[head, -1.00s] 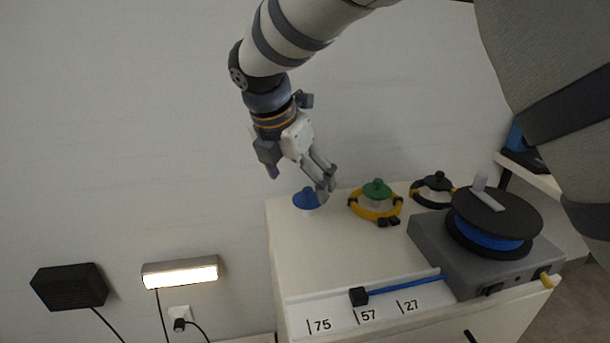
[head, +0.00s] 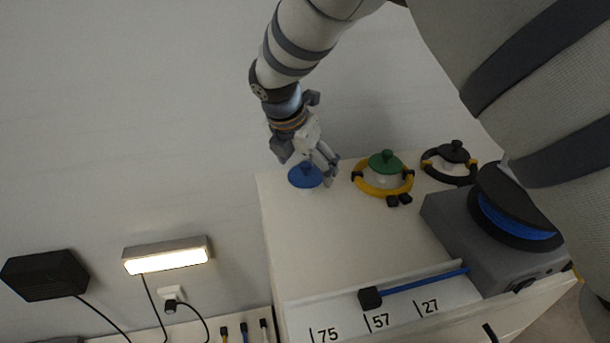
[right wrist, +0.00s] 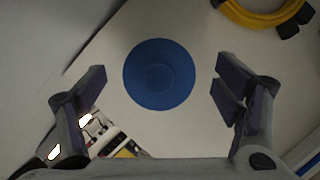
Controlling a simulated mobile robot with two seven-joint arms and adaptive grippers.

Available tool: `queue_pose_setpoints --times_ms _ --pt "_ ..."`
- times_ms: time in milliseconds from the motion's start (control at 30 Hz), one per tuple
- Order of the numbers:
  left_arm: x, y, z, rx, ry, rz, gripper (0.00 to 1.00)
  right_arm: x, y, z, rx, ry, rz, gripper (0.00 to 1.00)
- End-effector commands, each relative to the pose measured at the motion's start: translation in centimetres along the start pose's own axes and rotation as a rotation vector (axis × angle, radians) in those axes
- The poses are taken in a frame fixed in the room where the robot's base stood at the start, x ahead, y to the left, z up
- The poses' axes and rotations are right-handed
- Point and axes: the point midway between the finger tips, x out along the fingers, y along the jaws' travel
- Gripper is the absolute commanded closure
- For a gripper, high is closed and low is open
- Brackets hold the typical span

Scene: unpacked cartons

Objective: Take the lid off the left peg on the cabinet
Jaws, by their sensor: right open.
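The blue lid (head: 305,176) sits at the back left of the white cabinet top (head: 330,235). The peg under it is hidden by the lid. My right gripper (head: 322,172) is close above and beside the lid in the head view. In the right wrist view the round blue lid (right wrist: 159,74) lies between the two spread fingers of the right gripper (right wrist: 160,92), with a gap on each side. The right gripper is open and empty. My left gripper is not in view.
A green lid (head: 385,160) with a yellow ring (head: 372,191) and a black lid (head: 454,151) stand to the right. A grey box (head: 462,240) with a blue-wound spool (head: 515,222) is at the cabinet's right. The wall is close behind.

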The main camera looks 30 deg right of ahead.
Motion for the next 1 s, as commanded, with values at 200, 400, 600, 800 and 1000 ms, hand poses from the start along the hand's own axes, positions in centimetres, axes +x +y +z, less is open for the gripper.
queue_pose_setpoints --times_ms 200,400,600,800,1000 --pt "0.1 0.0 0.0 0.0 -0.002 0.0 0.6 0.6 0.0 0.0 0.001 -0.001 0.001 0.16" --pt "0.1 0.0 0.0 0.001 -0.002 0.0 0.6 0.6 0.0 0.0 0.001 -0.001 0.001 0.48" --pt "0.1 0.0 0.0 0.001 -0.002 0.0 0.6 0.6 0.0 0.0 0.001 0.0 0.001 0.57" --pt "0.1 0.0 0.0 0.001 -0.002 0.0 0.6 0.4 0.0 0.1 0.001 0.0 0.001 0.57" --pt "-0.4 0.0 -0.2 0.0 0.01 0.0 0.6 -2.5 0.1 1.3 0.004 -0.002 0.007 0.57"
